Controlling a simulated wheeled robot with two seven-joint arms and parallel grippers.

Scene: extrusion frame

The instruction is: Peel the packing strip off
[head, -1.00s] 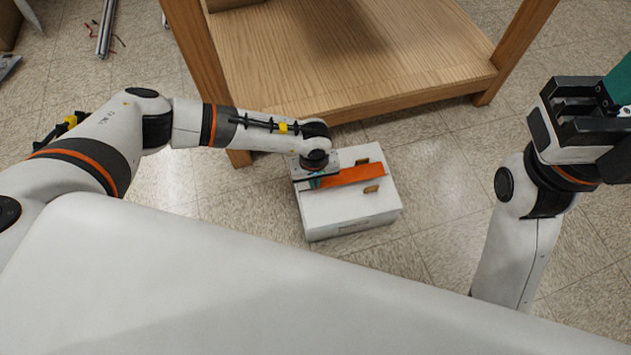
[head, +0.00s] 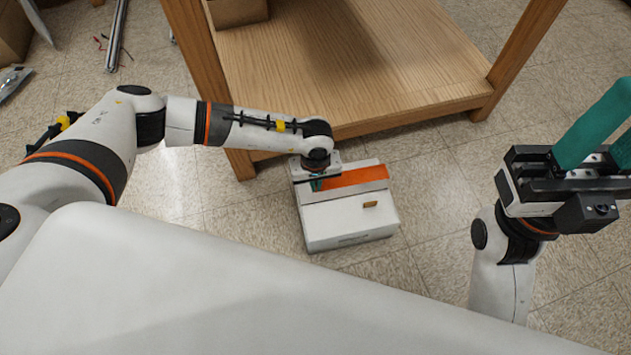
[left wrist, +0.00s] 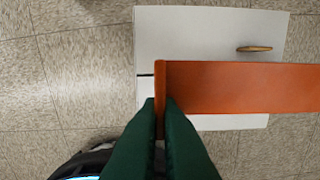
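The orange packing strip (head: 354,178) lies across or just above the top of a white box (head: 345,228) on the floor. A pale band runs along its near side; I cannot tell whether it is part of the strip. In the left wrist view the strip (left wrist: 235,87) reaches past the box edge, so it looks raised. My left gripper (head: 317,184) is at the strip's left end. Its green fingers (left wrist: 161,112) close on the strip's upright end. My right gripper (head: 598,150) is empty, off to the right, its teal fingers apart and partly cut off.
A tan tab (head: 370,204) sits on the box top. A wooden table (head: 340,60) with legs stands just behind the box, with a cardboard box (head: 238,10) on it. Metal rails (head: 116,35) lie at far left. Floor right of the box is clear.

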